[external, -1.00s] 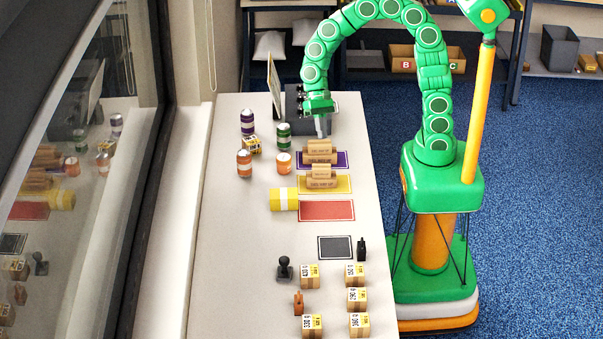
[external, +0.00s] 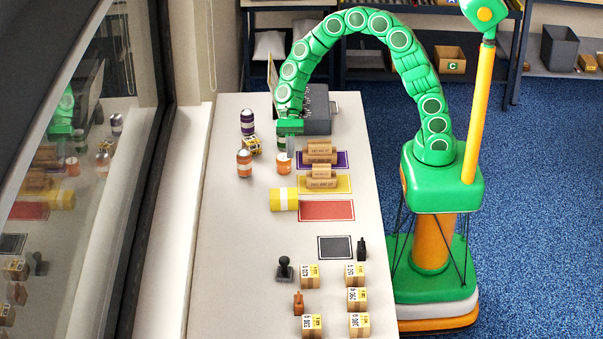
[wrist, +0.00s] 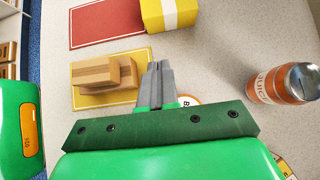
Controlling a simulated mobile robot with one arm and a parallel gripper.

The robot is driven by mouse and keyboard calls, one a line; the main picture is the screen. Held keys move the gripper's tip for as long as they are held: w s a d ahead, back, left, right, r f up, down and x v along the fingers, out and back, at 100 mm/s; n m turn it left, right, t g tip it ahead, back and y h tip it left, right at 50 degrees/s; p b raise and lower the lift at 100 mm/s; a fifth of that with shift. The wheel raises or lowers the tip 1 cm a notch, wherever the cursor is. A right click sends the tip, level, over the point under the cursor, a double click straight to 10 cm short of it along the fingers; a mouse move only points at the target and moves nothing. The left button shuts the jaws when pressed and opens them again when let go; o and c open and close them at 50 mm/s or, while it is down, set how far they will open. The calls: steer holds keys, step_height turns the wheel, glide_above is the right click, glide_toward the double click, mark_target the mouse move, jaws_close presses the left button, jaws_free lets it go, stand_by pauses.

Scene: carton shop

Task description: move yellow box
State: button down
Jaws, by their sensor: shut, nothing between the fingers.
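A yellow box (external: 284,199) with a pale band lies on the table, beside the left ends of the yellow mat (external: 343,182) and the red mat (external: 327,210). In the wrist view the yellow box (wrist: 166,13) is at the top, beyond my fingertips and beside the red mat (wrist: 105,22). My gripper (external: 290,148) is shut and empty, pointing down above the table behind the yellow box. In the wrist view its fingers (wrist: 157,70) are together, apart from the box.
Stacked brown cartons (external: 321,183) stand on the yellow mat, more (external: 320,152) on the purple mat. The table's left front is clear.

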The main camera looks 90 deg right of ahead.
steer(key=x, duration=0.7)
steer(key=shift+a+f, duration=0.15)
steer(key=shift+a, duration=1.95)
steer(key=a, duration=2)
steer(key=shift+d, duration=0.15)
